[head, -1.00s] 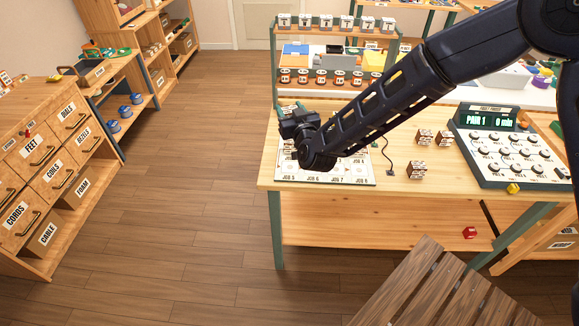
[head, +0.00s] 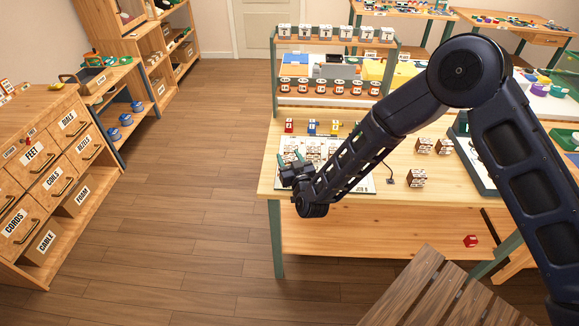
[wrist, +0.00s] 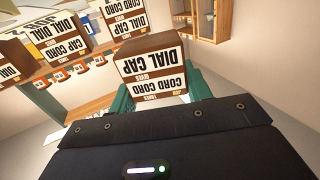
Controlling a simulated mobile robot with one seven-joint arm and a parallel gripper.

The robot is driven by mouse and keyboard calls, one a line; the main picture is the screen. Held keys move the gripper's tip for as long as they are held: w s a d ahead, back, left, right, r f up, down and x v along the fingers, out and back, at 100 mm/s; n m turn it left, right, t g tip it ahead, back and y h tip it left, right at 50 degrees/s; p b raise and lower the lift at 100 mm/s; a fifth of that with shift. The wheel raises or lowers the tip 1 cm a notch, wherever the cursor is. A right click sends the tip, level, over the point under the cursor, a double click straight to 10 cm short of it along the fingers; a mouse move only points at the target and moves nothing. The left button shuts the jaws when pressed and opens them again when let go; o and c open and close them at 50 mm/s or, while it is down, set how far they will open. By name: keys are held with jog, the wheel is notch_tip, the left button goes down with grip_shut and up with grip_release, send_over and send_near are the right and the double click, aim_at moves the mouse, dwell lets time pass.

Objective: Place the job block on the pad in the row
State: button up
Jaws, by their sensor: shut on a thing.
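My gripper (head: 291,159) is at the left end of the workbench, over the near left part of the white job board (head: 368,184). In the wrist view its green fingers (wrist: 160,92) are shut on a brown-and-white job block (wrist: 150,66) with inverted print, "DIAL CAP" and "CORD CORD". Other similar blocks show beyond it in the wrist view, one of them at the upper left (wrist: 52,35). In the head view, lettered blocks (head: 318,148) stand on the board, partly behind my arm. The held block's underside and the pad are hidden.
Small coloured numbered blocks (head: 312,127) line the board's back. A shelf rack (head: 335,88) rises behind. A red cube (head: 470,241) lies on the lower shelf.

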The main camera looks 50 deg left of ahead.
jog(key=shift+f, duration=1.85)
jog(key=shift+f, duration=0.15)
jog(key=o, duration=1)
jog(key=shift+r, duration=0.2)
jog(key=v, duration=1.2)
jog(key=shift+f, duration=0.1)
